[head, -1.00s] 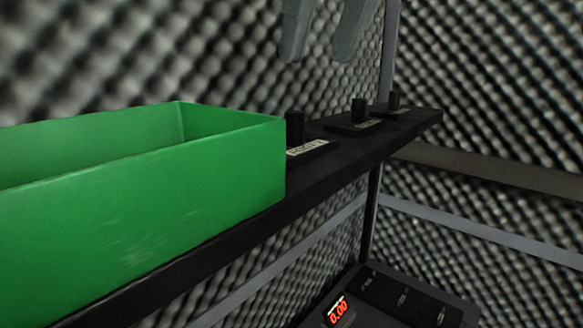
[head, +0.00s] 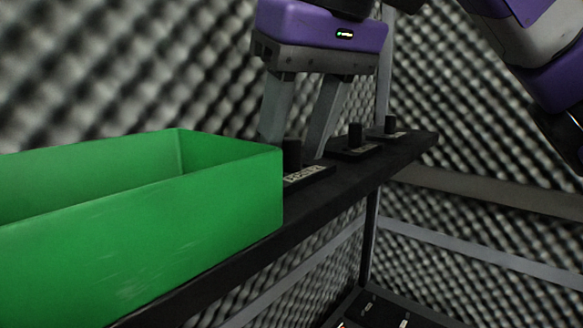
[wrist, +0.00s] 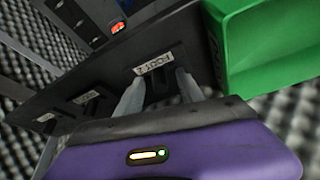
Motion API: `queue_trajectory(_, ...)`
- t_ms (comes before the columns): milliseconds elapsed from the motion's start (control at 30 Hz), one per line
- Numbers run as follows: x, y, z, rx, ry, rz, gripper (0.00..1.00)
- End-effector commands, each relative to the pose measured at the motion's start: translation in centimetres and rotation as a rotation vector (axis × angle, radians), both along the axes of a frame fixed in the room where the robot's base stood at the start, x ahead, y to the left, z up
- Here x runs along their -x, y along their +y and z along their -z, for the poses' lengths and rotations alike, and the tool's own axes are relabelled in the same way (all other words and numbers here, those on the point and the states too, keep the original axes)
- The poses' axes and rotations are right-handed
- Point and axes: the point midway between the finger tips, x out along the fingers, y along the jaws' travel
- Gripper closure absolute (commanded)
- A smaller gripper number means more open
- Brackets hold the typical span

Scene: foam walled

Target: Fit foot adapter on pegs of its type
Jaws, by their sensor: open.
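No foot adapter can be clearly made out in these views. Three short black pegs stand on dark plates along a black shelf (head: 245,232): a near peg (head: 292,154), a middle peg (head: 355,135) and a far peg (head: 390,125). The near plate carries a pale label (head: 304,174); this label (wrist: 153,67) also shows in the wrist view, its text hard to read. My gripper (head: 297,146) is open and points down at the near peg. In the wrist view its fingers (wrist: 159,84) lie on either side of a dark shape by the label; contact cannot be told.
A green open box (head: 140,225) stands on the shelf just left of the near peg, close to my gripper. Grey foam wall (head: 110,60) rises behind the shelf. A dark panel with small labels (head: 385,312) lies lower down.

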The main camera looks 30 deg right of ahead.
Motion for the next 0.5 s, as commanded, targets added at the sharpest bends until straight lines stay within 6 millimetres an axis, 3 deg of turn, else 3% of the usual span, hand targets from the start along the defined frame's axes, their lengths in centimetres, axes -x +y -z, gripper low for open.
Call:
queue_trajectory(67,0.01,-0.01,-0.02,0.0,0.0,0.0,0.59)
queue_trajectory(267,0.01,0.0,-0.03,0.0,0.0,0.0,0.98)
queue_trajectory(500,0.01,0.0,-0.08,-0.001,-0.001,0.0,1.0)
